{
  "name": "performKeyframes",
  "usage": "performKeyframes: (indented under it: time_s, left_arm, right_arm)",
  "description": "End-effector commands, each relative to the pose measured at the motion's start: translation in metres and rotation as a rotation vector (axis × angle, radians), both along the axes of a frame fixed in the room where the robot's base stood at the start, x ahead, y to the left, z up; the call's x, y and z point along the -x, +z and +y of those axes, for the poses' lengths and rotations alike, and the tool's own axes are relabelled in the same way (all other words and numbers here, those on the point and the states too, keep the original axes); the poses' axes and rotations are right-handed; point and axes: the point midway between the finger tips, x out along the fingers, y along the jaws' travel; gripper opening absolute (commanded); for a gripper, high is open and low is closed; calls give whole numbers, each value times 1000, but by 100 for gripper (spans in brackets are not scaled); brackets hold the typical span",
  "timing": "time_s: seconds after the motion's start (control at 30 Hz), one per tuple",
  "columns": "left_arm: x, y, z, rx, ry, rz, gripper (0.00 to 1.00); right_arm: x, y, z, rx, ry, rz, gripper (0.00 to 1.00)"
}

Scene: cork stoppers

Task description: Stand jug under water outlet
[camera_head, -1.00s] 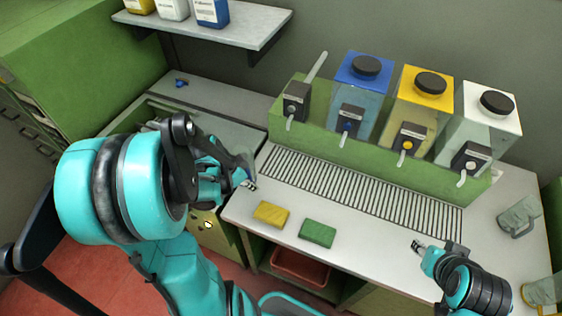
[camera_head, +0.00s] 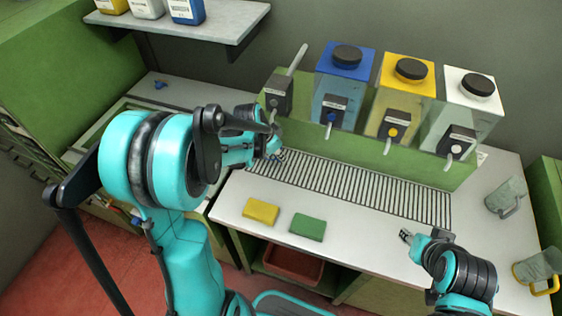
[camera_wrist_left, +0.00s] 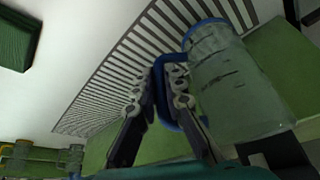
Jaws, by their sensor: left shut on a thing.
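My left gripper (camera_wrist_left: 168,95) is shut on the blue handle of a clear jug (camera_wrist_left: 237,85). In the left wrist view the jug lies beside the fingers, over the slatted drip grate (camera_wrist_left: 95,98). In the head view my left gripper (camera_head: 274,152) is at the left end of the grate (camera_head: 350,187), and my arm hides most of the jug. The leftmost outlet (camera_head: 279,92), a dark block with a long lever and a spout, is just above the gripper. Whether the jug touches the grate cannot be told. My right gripper (camera_head: 406,236) is over the counter's front right, its jaws too small to read.
Blue (camera_head: 344,75), yellow (camera_head: 406,85) and white (camera_head: 467,95) topped tanks with taps stand right of the outlet. Yellow (camera_head: 261,211) and green (camera_head: 308,228) sponges lie in front. A grey-handled jug (camera_head: 503,196) and yellow-handled jug (camera_head: 537,268) stand at right.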

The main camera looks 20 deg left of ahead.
Motion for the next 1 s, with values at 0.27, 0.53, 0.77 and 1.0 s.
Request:
performKeyframes:
  time_s: [0.27, 0.53, 0.77, 1.0]
  left_arm:
    - [-4, -37, -2, 0, -1, -1, 0]
    - [-3, -37, -2, 0, -1, 0, 0]
    - [-3, -40, -2, 0, -1, 0, 31]
    - [-3, -39, -2, 0, -1, 0, 31]
  right_arm:
    - [0, -16, 0, 0, 0, 0, 40]
    - [0, -16, 0, 0, 0, 0, 40]
    - [0, -19, 0, 0, 0, 0, 40]
    - [0, -18, 0, 0, 0, 0, 40]
